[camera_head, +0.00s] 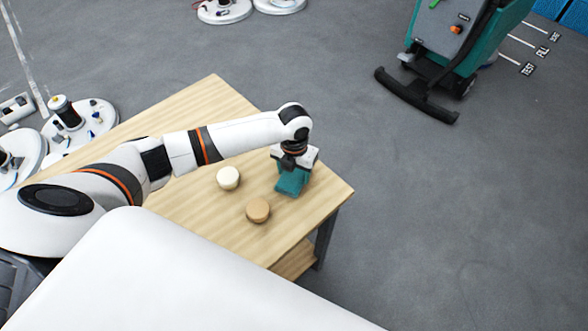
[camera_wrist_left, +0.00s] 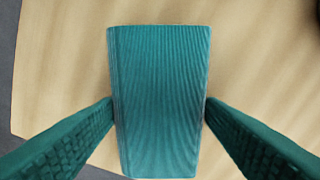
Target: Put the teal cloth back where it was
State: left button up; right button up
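The teal cloth (camera_head: 291,184) is a folded, ribbed block near the right corner of the wooden table (camera_head: 190,103). My left gripper (camera_head: 294,170) reaches down over it from above. In the left wrist view the cloth (camera_wrist_left: 160,95) fills the space between the two teal fingers (camera_wrist_left: 159,104), and both fingertips press against its sides. I cannot tell whether the cloth rests on the tabletop or is just above it. My right gripper is not in view.
A cream round object (camera_head: 228,178) and a tan round object (camera_head: 258,210) stand on the table left of the cloth. A teal scrubber machine (camera_head: 455,45) stands on the grey floor at the upper right. White round units (camera_head: 75,125) stand at the left.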

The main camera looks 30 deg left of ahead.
aim_at(294, 173)
pick_arm(q)
jog(key=o, duration=0.4)
notch_tip(294, 173, up, 12)
jog(key=shift+r, duration=0.15)
dwell(0.3)
dwell(0.5)
